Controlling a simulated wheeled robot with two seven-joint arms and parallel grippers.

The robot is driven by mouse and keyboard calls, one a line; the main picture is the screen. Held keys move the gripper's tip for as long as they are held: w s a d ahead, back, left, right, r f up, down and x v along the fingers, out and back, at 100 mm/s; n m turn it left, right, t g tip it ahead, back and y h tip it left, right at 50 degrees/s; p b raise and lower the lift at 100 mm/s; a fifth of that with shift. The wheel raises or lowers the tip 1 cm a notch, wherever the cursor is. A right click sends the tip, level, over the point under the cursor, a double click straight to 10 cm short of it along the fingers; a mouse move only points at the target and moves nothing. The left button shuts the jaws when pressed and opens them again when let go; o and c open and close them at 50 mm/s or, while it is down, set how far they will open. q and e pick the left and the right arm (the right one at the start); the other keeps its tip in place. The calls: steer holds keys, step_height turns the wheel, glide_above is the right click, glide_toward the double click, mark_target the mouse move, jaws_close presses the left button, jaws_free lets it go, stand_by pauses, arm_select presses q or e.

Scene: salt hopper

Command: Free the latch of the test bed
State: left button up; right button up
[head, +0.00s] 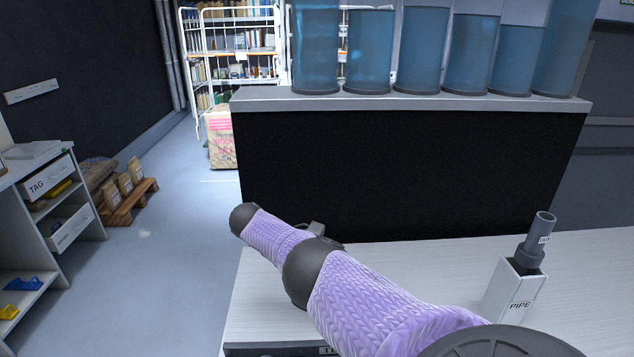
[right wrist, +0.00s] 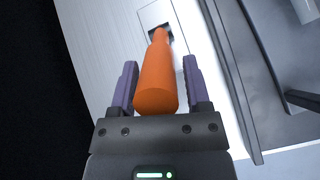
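An orange bar-like handle (right wrist: 156,85) shows in the right wrist view; its far end meets a dark square opening (right wrist: 160,32) in a pale panel. My right gripper (right wrist: 160,80) is open around the handle, with one finger on each side and narrow gaps visible. In the head view a lavender-sleeved arm of mine crosses the bench from the lower right, and its gripper is hidden. A dark edge with a partly covered label (head: 328,350) starting with "T" shows at the bottom; I cannot tell if it is the test bed. My left gripper is not in view.
A white holder marked PIPE (head: 514,296) with a grey pipe (head: 537,240) stands on the white bench (head: 590,265) at right. Blue-filled cylinders (head: 420,50) line a ledge behind.

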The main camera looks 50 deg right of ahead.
steer(key=shift+o, duration=0.6)
steer(key=b+v, duration=0.6)
steer(key=v, duration=0.1)
steer(key=shift+r, duration=0.2)
steer(key=shift+w+a, duration=0.1)
